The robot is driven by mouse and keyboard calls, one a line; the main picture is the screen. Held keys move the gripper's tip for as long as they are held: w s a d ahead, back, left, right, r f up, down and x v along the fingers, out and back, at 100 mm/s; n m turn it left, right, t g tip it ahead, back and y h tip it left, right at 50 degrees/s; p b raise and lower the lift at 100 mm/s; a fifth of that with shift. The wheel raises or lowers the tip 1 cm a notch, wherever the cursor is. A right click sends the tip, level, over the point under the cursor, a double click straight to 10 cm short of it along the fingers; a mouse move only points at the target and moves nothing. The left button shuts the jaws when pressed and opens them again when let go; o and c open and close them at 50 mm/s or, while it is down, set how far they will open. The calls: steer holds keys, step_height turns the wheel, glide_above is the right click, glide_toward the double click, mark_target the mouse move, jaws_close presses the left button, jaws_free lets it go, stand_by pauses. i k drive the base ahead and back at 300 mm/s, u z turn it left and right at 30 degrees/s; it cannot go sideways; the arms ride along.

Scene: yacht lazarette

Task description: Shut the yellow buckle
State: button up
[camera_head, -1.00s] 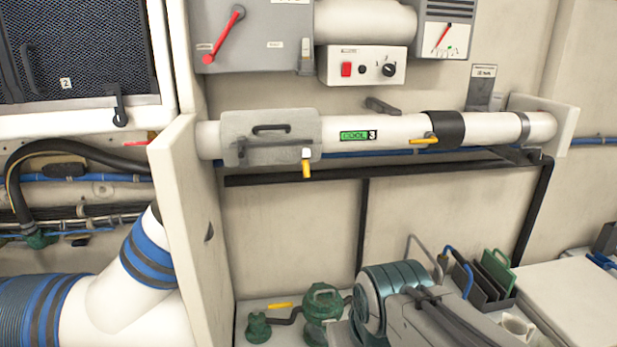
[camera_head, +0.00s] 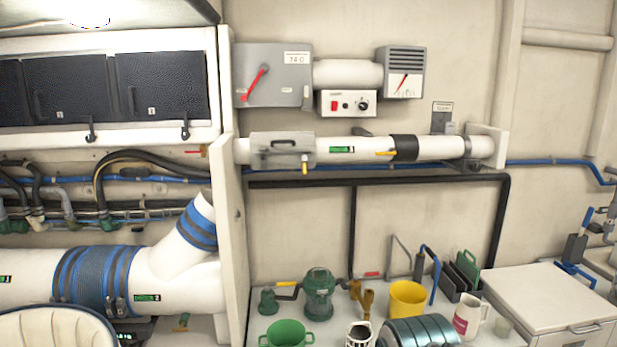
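A grey cover box (camera_head: 272,152) with a dark handle sits around the white horizontal pipe on the wall. A small yellow lever-like piece (camera_head: 304,168) with a pale top hangs down at its lower right; it may be the yellow buckle. A second yellow piece (camera_head: 386,153) sticks out sideways beside the black band (camera_head: 406,148) further right on the pipe. I cannot tell which one is the buckle, nor whether either is open or shut.
A white panel edge (camera_head: 232,230) stands left of the pipe. A white chest (camera_head: 545,300) is at the right.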

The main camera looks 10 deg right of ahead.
mark_target(303, 158)
steer(key=z, duration=0.7)
steer(key=i, duration=0.8)
steer(key=u, duration=0.1)
